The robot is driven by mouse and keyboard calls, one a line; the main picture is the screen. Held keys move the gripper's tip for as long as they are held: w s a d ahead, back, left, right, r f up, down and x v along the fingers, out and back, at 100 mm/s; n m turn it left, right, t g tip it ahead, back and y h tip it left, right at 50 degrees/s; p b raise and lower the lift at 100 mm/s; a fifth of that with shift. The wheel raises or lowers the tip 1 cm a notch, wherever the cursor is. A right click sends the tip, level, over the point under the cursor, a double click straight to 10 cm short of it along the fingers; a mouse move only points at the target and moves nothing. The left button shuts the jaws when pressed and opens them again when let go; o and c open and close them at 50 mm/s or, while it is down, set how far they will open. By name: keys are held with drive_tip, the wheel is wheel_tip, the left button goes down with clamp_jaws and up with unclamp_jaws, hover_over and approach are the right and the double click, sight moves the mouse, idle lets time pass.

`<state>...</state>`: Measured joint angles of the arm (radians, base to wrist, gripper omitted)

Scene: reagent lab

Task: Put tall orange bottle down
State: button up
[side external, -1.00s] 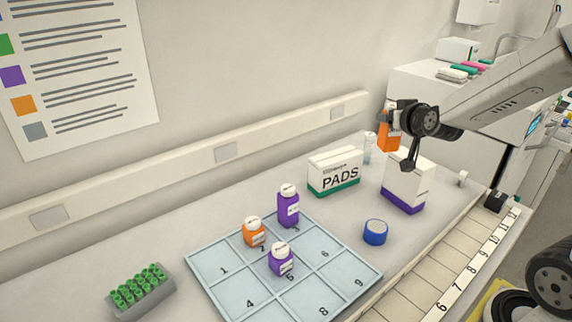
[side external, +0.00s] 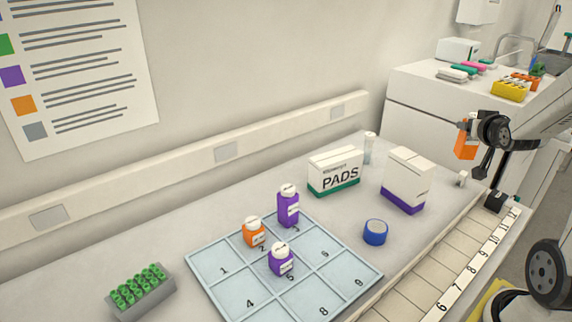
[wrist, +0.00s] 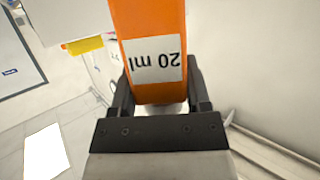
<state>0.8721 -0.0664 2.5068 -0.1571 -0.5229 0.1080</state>
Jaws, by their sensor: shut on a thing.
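My gripper (side external: 480,138) is shut on the tall orange bottle (side external: 466,146) at the right of the side view. The bottle is held in the air, beyond the white-and-purple box. In the wrist view the orange bottle (wrist: 155,30) fills the space between the two dark fingers, and its white label reads "20 ml" upside down. The numbered tray (side external: 222,288) lies on the bench at the lower middle. A small orange bottle (side external: 254,233), a tall purple bottle (side external: 288,208) and a short purple bottle (side external: 280,262) stand on it.
The PADS box (side external: 335,172), the white-and-purple box (side external: 406,178) and a blue roll (side external: 375,232) stand on the bench right of the tray. A rack of green-capped tubes (side external: 142,290) is at the left. A numbered strip (side external: 465,277) runs along the front edge.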

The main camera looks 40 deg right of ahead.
sight(469, 148)
drive_tip(key=shift+w+f, duration=0.1)
drive_tip(key=shift+f, duration=2.7)
drive_tip(key=shift+w, duration=0.15)
drive_tip(key=w+d+f, duration=0.8)
drive_tip(key=w+f, duration=0.1)
drive_tip(key=w, duration=0.1)
drive_tip(key=shift+w+d+f, duration=0.15)
drive_tip(key=shift+w+d+f, duration=0.1)
drive_tip(key=shift+f, duration=0.85)
drive_tip(key=shift+w+d+f, duration=0.1)
drive_tip(key=shift+f, duration=0.8)
